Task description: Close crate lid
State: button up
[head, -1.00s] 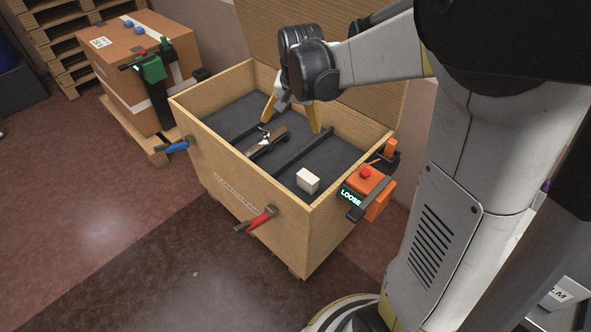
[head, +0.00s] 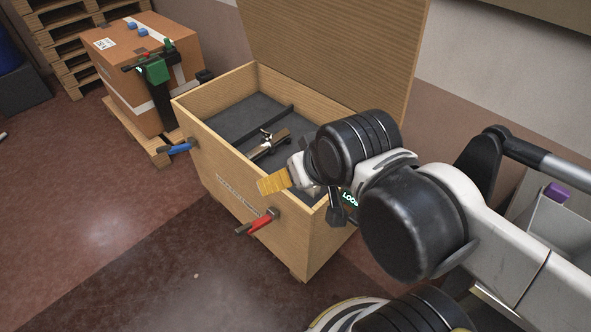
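The wooden crate (head: 226,171) stands on the floor, open. Its lid (head: 335,50) is raised and leans back near the wall. Inside are a dark grey lining with divider bars and a wood-and-metal tool (head: 268,143). A blue-handled latch (head: 175,148) and a red-handled latch (head: 257,222) stick out from the crate's front. My gripper (head: 273,184) is over the crate's front right part, its yellow fingertips near the front rim. I cannot tell whether its fingers are apart. My arm hides the right side of the crate and most of the device with the "LOOSE" display.
A strapped cardboard box (head: 127,66) with a green-and-black tool stands on a pallet (head: 142,139) at the left. Stacked pallets (head: 60,55) are behind it. A grey bin with a purple item (head: 557,193) is at the right. The floor at the front left is clear.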

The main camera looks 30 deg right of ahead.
aim_at(363, 55)
jog(key=i+j+z, duration=0.55)
jog(key=i+j, duration=0.3)
jog(key=i+j+z, duration=0.3)
jog(key=j, duration=0.3)
jog(key=i, duration=0.05)
